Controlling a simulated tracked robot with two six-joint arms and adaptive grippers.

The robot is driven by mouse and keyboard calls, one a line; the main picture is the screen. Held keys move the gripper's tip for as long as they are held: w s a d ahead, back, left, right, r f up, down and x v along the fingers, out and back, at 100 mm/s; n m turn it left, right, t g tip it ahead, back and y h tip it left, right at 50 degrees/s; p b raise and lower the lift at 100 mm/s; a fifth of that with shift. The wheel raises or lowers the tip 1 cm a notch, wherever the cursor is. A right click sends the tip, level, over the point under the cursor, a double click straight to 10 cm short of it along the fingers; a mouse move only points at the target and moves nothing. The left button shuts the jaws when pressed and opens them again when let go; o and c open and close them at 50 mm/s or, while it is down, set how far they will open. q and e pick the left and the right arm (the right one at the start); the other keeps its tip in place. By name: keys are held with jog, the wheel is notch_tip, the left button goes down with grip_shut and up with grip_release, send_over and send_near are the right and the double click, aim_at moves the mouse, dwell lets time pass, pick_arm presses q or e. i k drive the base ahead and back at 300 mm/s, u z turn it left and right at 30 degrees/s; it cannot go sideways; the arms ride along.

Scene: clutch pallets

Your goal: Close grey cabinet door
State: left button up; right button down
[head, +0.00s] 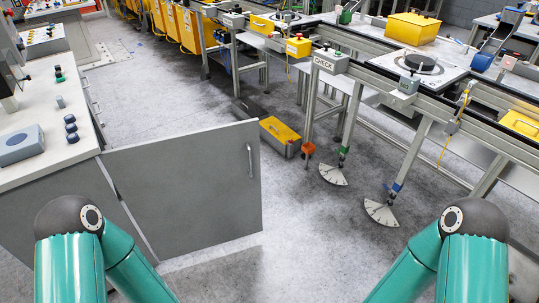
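The grey cabinet door (188,187) stands wide open, swung out to the right from the grey cabinet (75,212) at the left. It has a vertical metal handle (250,160) near its upper free edge. The cabinet has a light worktop (75,150). My two teal arms show at the bottom left and bottom right, and their forward ends run out of the picture. Neither gripper is in view. The lower left part of the door and cabinet is partly hidden by my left arm.
A conveyor frame (395,85) on metal legs runs along the right. A yellow-topped box (280,130) lies on the floor beyond the door's free edge. Concrete floor (300,225) is clear between door and conveyor. A grey-blue box (21,145) and dark knobs sit on the worktop.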

aim_at(186, 193)
jog(key=u, duration=0.1)
jog(key=i, duration=0.9)
jog(key=z, duration=0.2)
jog(key=k, duration=0.85)
jog(key=u, duration=0.2)
jog(key=i, duration=0.85)
jog(key=z, duration=0.1)
